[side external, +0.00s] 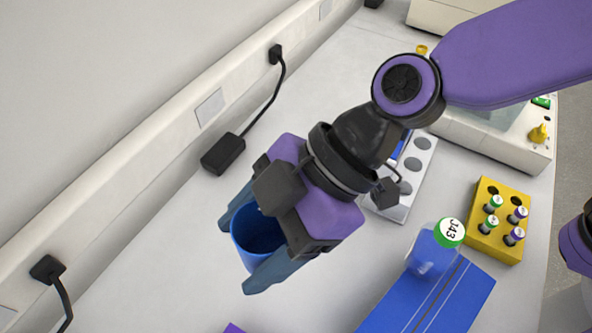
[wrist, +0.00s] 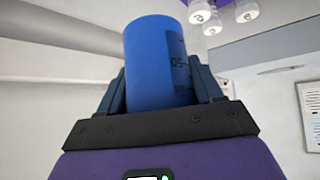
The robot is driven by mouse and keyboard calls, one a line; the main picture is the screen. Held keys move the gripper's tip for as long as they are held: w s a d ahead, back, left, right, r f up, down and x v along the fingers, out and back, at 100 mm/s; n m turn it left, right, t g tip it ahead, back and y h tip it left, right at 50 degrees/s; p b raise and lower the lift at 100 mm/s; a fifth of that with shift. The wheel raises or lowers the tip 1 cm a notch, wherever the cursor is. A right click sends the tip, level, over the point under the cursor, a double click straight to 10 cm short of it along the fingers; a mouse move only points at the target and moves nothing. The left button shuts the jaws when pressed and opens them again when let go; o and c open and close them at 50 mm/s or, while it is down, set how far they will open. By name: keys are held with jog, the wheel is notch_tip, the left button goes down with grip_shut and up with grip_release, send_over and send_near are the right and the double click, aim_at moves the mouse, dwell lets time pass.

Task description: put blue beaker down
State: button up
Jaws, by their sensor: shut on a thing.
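The blue beaker (side external: 257,238) is between the two fingers of my gripper (side external: 248,243) in the side external view. My gripper is shut on it, with a finger along each side. The beaker's open top faces the camera and its inside looks dark. In the wrist view the beaker (wrist: 155,62) stands between the fingers of my gripper (wrist: 158,88), with dark printed marks on its right side. The gripper body hides part of it. I cannot tell whether its base touches the bench.
A blue mat (side external: 430,300) holds a bottle with a green cap (side external: 450,232) marked J43. A yellow rack (side external: 497,222) with several small vials stands at right. A grey rack (side external: 408,190) is behind my wrist. A black adapter (side external: 223,154) lies by the wall. The white bench (side external: 165,270) is clear at lower left.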

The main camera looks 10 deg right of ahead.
jog(key=w+d+f+m+t, duration=0.1)
jog(key=w+d, duration=0.2)
jog(key=w, duration=0.4)
jog(key=w+d+f+m+t, duration=0.1)
jog(key=w+d+m, duration=0.1)
jog(key=w, duration=0.5)
jog(key=w+d+f+m+t+h, duration=0.1)
jog(key=w+d+f+m+t, duration=0.15)
jog(key=w+d, duration=1.05)
jog(key=w+d+f+m+t, duration=0.2)
jog(key=w+d+f+m, duration=0.2)
jog(key=w+d, duration=0.9)
jog(key=shift+n, duration=0.25)
jog(key=shift+s+a+f, duration=0.1)
jog(key=shift+a+f, duration=0.05)
jog(key=shift+f, duration=4.45)
jog(key=shift+f, duration=0.1)
jog(key=o, duration=1.1)
jog(key=shift+o, duration=0.2)
